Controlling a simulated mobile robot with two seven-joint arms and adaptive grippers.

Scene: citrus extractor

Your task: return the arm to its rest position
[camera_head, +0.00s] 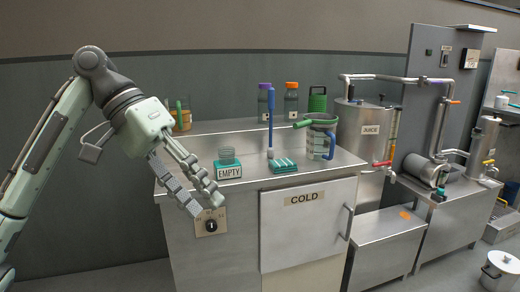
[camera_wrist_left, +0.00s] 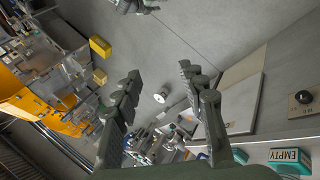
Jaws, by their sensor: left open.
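My left arm comes in from the left in the head view. Its gripper (camera_head: 208,208) is open and empty, with the fingers pointing down and to the right. It hangs in front of the left end of the steel counter, close to the black dial (camera_head: 211,226) on the counter's front. In the left wrist view the two fingers of the gripper (camera_wrist_left: 160,88) are spread apart with nothing between them. The dial also shows in that view (camera_wrist_left: 304,97).
The counter holds an EMPTY-labelled teal holder (camera_head: 228,170), a blue-handled brush (camera_head: 270,125), a teal rack (camera_head: 284,166) and a jug (camera_head: 320,140). A COLD cabinet door (camera_head: 305,235) is below. The JUICE tank (camera_head: 365,135) stands right. Grey wall and floor on the left are clear.

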